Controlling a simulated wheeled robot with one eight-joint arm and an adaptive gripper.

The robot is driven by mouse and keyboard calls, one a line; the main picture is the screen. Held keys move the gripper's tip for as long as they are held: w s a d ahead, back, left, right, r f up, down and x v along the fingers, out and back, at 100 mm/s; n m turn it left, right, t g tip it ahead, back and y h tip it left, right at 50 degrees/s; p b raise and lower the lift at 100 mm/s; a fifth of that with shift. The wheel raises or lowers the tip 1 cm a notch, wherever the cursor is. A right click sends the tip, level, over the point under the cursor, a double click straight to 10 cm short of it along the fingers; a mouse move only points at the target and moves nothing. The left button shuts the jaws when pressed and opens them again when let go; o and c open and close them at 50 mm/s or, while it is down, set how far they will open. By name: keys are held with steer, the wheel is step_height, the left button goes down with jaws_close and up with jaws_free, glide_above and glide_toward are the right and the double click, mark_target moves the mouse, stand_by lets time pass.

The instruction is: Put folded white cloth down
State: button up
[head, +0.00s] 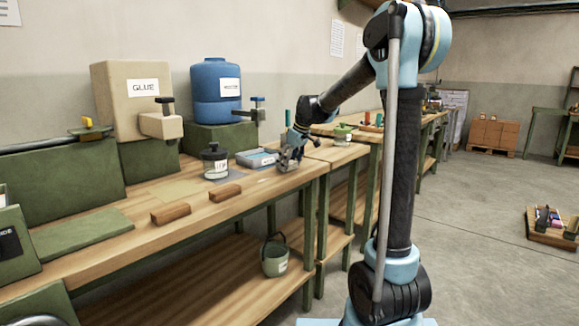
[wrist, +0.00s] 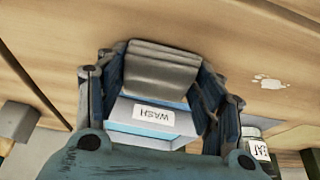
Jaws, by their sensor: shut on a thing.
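The folded white cloth (wrist: 163,68) looks grey in the wrist view and lies between the two fingers of my gripper (wrist: 160,62). My gripper is shut on it. In the head view my gripper (head: 289,158) is low over the front right part of the workbench (head: 95,238), just right of a pale tray with blue inside (head: 257,158). The cloth cannot be made out clearly there. I cannot tell whether the cloth touches the bench top.
A dark-lidded jar (head: 215,162) stands left of the tray. Two brown blocks (head: 171,213) (head: 225,193) lie near the front edge. A glue container (head: 130,100) and a blue drum (head: 215,92) stand behind. A white spill mark (wrist: 269,81) is on the wood.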

steer(key=shift+f, duration=0.35)
steer(key=shift+f, duration=0.1)
steer(key=o, duration=1.2)
steer(key=shift+f, duration=0.1)
steer(key=shift+s+r, duration=0.1)
steer(key=shift+r, duration=0.35)
steer(key=v, duration=1.1)
steer(key=s+d+f+m+h, duration=0.1)
steer(key=s+d+f+m, duration=0.2)
steer(key=s, duration=0.4)
steer(key=s+d+f, duration=0.3)
steer(key=s+d, duration=0.3)
steer(key=s, duration=0.1)
steer(key=s+d+f+m+h, duration=0.1)
steer(key=s+d+f+m, duration=0.1)
steer(key=s+d+f, duration=0.35)
steer(key=s+d+f+m, duration=0.2)
steer(key=s+d+f, duration=0.1)
steer(key=s+f, duration=0.4)
steer(key=s+d+f+m+h, duration=0.1)
steer(key=s+d+f+m, duration=0.1)
steer(key=s+f, duration=0.5)
steer(key=s+m, duration=0.1)
steer(key=s, duration=0.3)
steer(key=shift+s+d+h, duration=0.2)
steer(key=shift+d+h, duration=0.1)
steer(key=shift+d, duration=0.1)
